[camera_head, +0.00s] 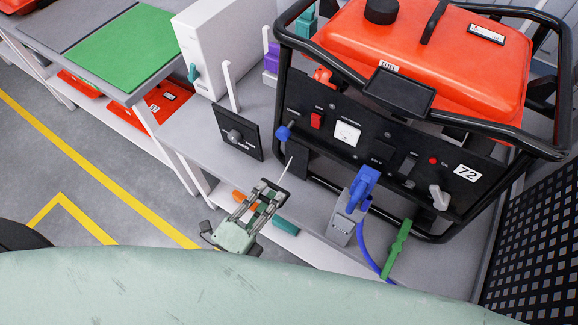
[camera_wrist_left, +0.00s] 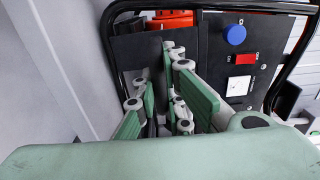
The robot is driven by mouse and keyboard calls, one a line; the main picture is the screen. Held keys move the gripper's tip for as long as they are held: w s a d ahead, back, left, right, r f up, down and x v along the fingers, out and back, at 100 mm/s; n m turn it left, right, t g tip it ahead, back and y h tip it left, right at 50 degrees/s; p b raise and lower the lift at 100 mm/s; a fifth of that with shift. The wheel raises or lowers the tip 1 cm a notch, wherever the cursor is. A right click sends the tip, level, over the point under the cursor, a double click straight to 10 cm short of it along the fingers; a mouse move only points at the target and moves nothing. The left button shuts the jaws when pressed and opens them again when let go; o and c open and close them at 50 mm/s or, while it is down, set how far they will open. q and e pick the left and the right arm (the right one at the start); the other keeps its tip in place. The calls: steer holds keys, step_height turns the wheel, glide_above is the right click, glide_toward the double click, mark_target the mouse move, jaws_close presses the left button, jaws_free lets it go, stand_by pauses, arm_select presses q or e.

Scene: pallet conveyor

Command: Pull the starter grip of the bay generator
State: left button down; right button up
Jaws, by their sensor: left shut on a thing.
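The bay generator (camera_head: 430,50) has an orange tank, a black tube frame and a black front panel (camera_head: 330,125). It stands on a grey bench, and its panel also shows in the left wrist view (camera_wrist_left: 235,75). My left gripper (camera_head: 270,190) is in front of the panel's lower left, its green fingers closed. It is shut on the starter grip, which the fingers almost wholly hide. A thin pale cord (camera_head: 286,168) runs from the fingertips up toward the panel. The wrist view shows the fingers (camera_wrist_left: 180,105) pointing at the panel's left side. My right gripper is in neither view.
A blue knob (camera_head: 283,132) and a red switch (camera_head: 317,120) sit on the panel near the gripper. A blue plug (camera_head: 362,188) hangs at the panel's front. A small black dial plate (camera_head: 238,134) stands to the left. A perforated black panel (camera_head: 535,240) is at the right.

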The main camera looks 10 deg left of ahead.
arm_select(q)
steer(key=x, duration=0.7)
steer(key=shift+f, duration=0.35)
steer(key=c, duration=0.8)
jaws_free()
steer(key=shift+w+r, duration=0.15)
steer(key=shift+r, duration=0.1)
steer(key=shift+o, duration=0.2)
steer(key=p, duration=0.2)
glide_toward(277, 186)
steer(key=shift+f+x, duration=0.2)
steer(key=shift+x, duration=0.65)
steer(key=shift+f+x, duration=0.15)
steer(key=shift+x, duration=0.7)
steer(key=shift+w+a, duration=0.1)
